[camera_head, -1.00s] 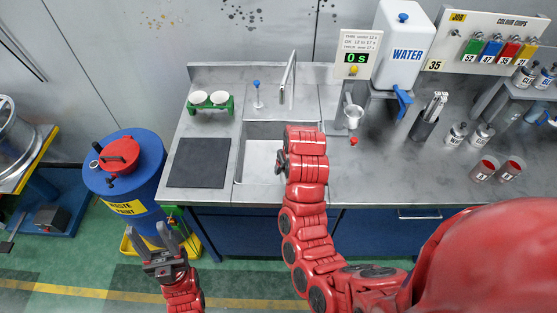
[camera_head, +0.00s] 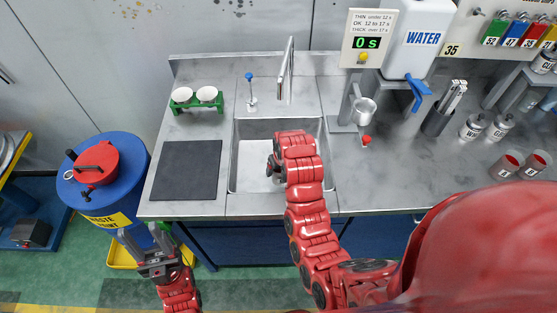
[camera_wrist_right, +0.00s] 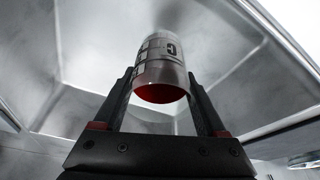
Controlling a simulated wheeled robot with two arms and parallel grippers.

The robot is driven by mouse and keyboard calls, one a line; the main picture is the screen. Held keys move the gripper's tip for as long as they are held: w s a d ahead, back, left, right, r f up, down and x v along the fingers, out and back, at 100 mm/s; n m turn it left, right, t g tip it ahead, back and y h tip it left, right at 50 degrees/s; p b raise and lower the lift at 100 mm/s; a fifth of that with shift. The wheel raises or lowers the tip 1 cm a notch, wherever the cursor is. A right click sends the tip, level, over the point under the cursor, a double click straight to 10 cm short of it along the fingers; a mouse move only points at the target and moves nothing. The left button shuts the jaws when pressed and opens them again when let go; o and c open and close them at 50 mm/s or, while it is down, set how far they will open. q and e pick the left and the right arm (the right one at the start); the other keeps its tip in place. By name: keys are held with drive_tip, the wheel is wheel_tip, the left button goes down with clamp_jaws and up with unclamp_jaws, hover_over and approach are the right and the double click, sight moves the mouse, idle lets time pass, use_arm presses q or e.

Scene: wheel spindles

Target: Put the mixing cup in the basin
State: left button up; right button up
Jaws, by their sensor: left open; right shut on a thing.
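Pale metal walls surround the cup in the wrist view. In the head view the right gripper (camera_head: 274,166) is over the steel basin (camera_head: 248,130), and my arm hides the cup. I cannot tell whether the cup touches the basin floor. My left gripper (camera_head: 152,257) is open and empty, in front of the counter at lower left.
A faucet (camera_head: 286,75) stands behind the basin. A dark mat (camera_head: 185,170) and a green stand with white bowls (camera_head: 196,98) are left of it. A metal funnel cup (camera_head: 364,108) stands at right. A blue waste drum (camera_head: 118,200) is beside the counter.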

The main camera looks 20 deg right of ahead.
drive_tip(key=shift+s+f+p, duration=0.1)
drive_tip(key=shift+f+p, duration=0.4)
drive_tip(key=shift+f, duration=0.35)
drive_tip(key=w, duration=0.2)
drive_tip(key=w+d+p, duration=0.1)
drive_tip(key=w, duration=0.1)
drive_tip(key=shift+f, duration=0.1)
drive_tip(key=shift+w+d+f, duration=0.1)
drive_tip(key=shift+w+f, duration=0.1)
drive_tip(key=shift+w, duration=0.05)
drive_tip(key=shift+w+d+r+p, duration=0.15)
drive_tip(key=shift+w+p, duration=0.15)
drive_tip(key=shift+p, duration=0.05)
drive_tip(key=w, duration=0.1)
drive_tip(key=w+p, duration=0.1)
drive_tip(key=shift+w+d+r, duration=0.1)
drive_tip(key=shift+w+d, duration=0.3)
drive_tip(key=shift+f+p, duration=0.55)
drive_tip(key=shift+f, duration=0.05)
drive_tip(key=shift+s+f, duration=0.1)
drive_tip(key=shift+f, duration=0.1)
